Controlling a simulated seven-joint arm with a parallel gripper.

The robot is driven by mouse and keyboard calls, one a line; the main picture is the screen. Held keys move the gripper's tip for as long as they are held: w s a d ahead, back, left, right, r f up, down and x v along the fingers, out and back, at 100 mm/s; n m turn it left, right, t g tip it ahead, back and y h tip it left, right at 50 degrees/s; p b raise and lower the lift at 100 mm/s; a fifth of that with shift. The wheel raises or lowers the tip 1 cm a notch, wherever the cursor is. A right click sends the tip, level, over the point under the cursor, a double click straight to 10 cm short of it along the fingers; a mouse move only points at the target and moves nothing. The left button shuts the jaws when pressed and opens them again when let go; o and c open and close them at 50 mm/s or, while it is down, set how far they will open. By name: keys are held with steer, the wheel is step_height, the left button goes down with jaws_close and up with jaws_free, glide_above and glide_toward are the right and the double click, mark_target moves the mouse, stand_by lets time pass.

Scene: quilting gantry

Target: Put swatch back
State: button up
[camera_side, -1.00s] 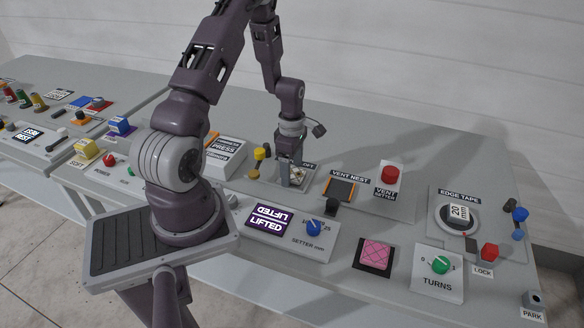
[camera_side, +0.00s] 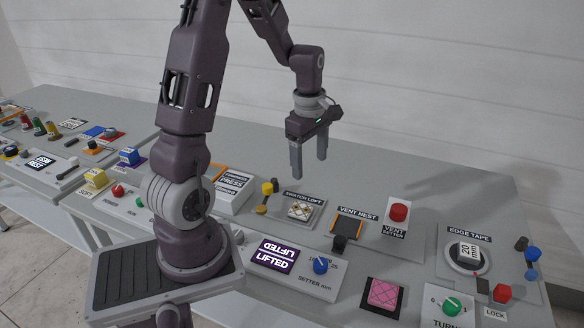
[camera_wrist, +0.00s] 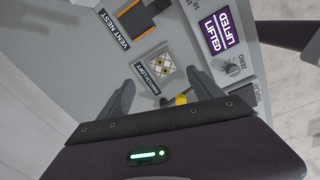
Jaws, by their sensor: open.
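A small patterned cream and dark swatch (camera_side: 300,210) lies flat on the swatch loft plate (camera_side: 316,222). The swatch also shows in the wrist view (camera_wrist: 163,66), between and beyond my fingertips. My gripper (camera_side: 309,170) is open and empty, its fingers pointing down, above and apart from the swatch. Both open fingers show in the wrist view (camera_wrist: 160,78). A pink quilted square (camera_side: 383,293) rests on a dark mat at the front right.
The vent nest (camera_side: 347,229) and a red button (camera_side: 398,212) stand right of the loft. Yellow knobs (camera_side: 268,188) and a white press block (camera_side: 234,187) stand left. A LIFTED sign (camera_side: 275,255) and blue knob (camera_side: 320,265) lie in front.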

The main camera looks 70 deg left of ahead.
steer(key=s+d+r+m+t, duration=0.2)
steer(key=s+d+r+m, duration=0.1)
steer(key=d+r+m, duration=0.75)
steer(key=s+d+r+m+t, duration=0.3)
steer(key=s+d+m, duration=0.7)
steer(key=m, duration=0.3)
steer(key=shift+s+r, duration=0.35)
steer(key=shift+s, duration=0.55)
